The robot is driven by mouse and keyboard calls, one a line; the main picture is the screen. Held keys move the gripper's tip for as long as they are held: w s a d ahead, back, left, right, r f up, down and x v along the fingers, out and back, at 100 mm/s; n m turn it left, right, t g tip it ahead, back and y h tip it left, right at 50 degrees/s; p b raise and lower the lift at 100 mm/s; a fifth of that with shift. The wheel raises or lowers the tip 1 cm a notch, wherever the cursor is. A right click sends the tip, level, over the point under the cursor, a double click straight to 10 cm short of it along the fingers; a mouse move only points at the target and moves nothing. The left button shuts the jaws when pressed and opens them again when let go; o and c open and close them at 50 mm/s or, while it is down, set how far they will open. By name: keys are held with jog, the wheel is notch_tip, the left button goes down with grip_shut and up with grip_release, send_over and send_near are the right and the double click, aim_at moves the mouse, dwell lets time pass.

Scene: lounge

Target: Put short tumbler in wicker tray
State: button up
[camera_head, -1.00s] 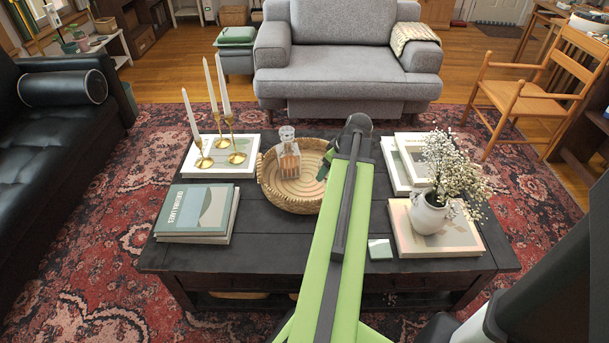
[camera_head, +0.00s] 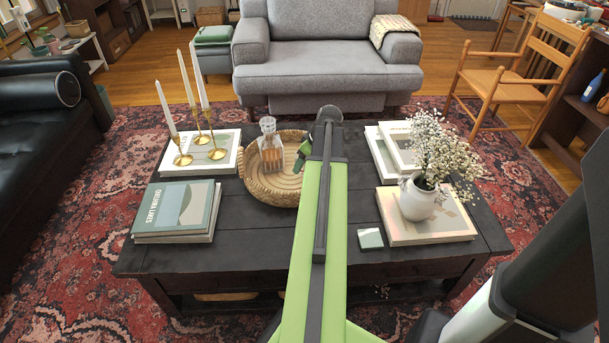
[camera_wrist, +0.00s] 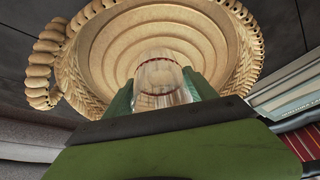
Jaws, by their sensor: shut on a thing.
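The short tumbler (camera_wrist: 158,80) is clear glass and sits between the green fingers of my gripper (camera_wrist: 160,92) in the wrist view. My gripper is shut on it. The round wicker tray (camera_wrist: 240,45) lies beyond the tumbler, which overlaps the tray's ringed floor in that view. I cannot tell how high the tumbler is above the floor. In the head view, the tray (camera_head: 268,194) is on the dark coffee table, and my gripper (camera_head: 301,158) is at its right side. The tumbler is hidden there by my arm.
A glass decanter (camera_head: 269,148) stands in the tray. Candlesticks (camera_head: 199,145) stand on a book at the left. Books (camera_head: 180,208) lie at the front left. A flower vase (camera_head: 418,200) and a small pale coaster (camera_head: 370,239) are at the right.

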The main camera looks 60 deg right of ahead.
notch_tip(320, 180, down, 4)
jog(key=b, duration=0.4)
jog(key=shift+f, duration=0.2)
jog(key=shift+r, duration=0.25)
jog(key=shift+f, duration=0.25)
jog(key=o, duration=1.7)
jog(key=shift+r, duration=0.1)
jog(key=shift+r, duration=0.1)
